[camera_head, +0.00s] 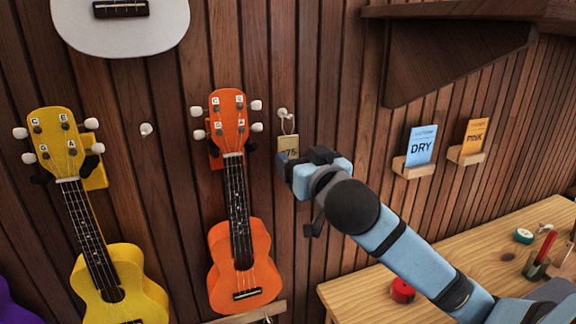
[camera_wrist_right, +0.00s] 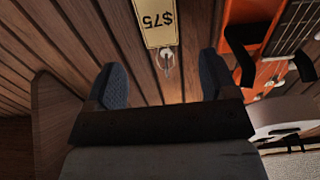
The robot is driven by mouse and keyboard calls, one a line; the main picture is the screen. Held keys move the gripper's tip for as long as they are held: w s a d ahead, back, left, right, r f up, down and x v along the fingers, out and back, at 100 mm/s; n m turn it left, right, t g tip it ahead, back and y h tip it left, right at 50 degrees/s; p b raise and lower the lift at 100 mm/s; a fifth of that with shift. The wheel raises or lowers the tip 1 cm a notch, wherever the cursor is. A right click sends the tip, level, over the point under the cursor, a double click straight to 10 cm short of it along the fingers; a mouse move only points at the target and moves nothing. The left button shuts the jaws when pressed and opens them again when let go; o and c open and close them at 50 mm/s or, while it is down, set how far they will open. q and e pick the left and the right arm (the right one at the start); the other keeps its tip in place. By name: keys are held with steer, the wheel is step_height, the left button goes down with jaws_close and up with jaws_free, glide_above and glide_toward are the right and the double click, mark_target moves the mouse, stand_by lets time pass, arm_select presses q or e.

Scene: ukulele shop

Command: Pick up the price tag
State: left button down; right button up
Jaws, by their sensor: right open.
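The price tag (camera_head: 288,146) is a small yellowish card hanging by a loop from a white peg (camera_head: 282,113) on the wall, right of the orange ukulele. In the right wrist view the tag (camera_wrist_right: 159,20) appears upside down and reads "$75", with its peg (camera_wrist_right: 167,58) below it. My right gripper (camera_head: 300,160) is at the tag's lower right in the head view and covers its lower part. In the right wrist view the gripper (camera_wrist_right: 164,85) is open, and the tag and peg show between and beyond its two fingers. My left gripper is not in view.
The orange ukulele (camera_head: 240,265) and yellow ukulele (camera_head: 115,275) hang to the left. A bare peg (camera_head: 146,129) is between them. Blue DRY (camera_head: 421,146) and orange PINK (camera_head: 474,136) packets sit on small ledges to the right. A wooden table (camera_head: 475,262) stands lower right.

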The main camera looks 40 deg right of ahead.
mark_target(289, 144)
steer(key=p+x, duration=0.1)
steer(key=x, duration=0.2)
steer(key=shift+w+r, duration=0.15)
steer(key=shift+w, duration=0.05)
steer(key=p+x, duration=0.1)
steer(key=x, duration=0.2)
steer(key=shift+w+d+r, duration=0.1)
steer(key=shift+w, duration=0.25)
steer(key=shift+w+d+p, duration=0.1)
steer(key=shift+w+p, duration=0.2)
steer(key=shift+w, duration=0.25)
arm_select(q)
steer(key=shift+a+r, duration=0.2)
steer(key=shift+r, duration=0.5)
arm_select(e)
steer(key=shift+c, duration=1.3)
steer(key=c, duration=0.7)
